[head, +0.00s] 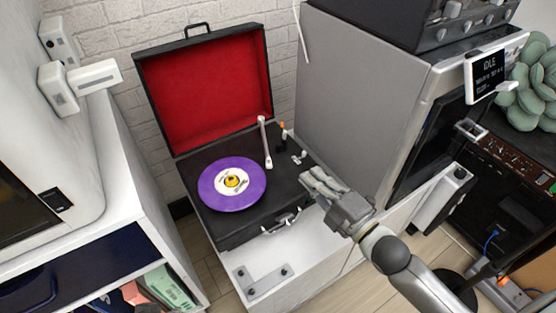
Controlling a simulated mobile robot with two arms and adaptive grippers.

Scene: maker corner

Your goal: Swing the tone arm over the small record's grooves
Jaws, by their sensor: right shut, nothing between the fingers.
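A black suitcase record player (244,226) stands on a white cabinet, its red-lined lid (204,95) open at the back. A small purple record (217,198) with a white and yellow label lies on the platter. The white tone arm (264,139) is to the right of the record, its head end clear of the grooves. My right gripper (309,182) is shut and empty at the player's right front edge, to the right of the tone arm and apart from it. My left gripper is not in view.
A large grey box-shaped machine (359,85) stands close on the right, behind my right arm. A white cabinet with a dark drawer (84,263) is at left. A metal bracket plate (264,282) is on the white surface in front of the player.

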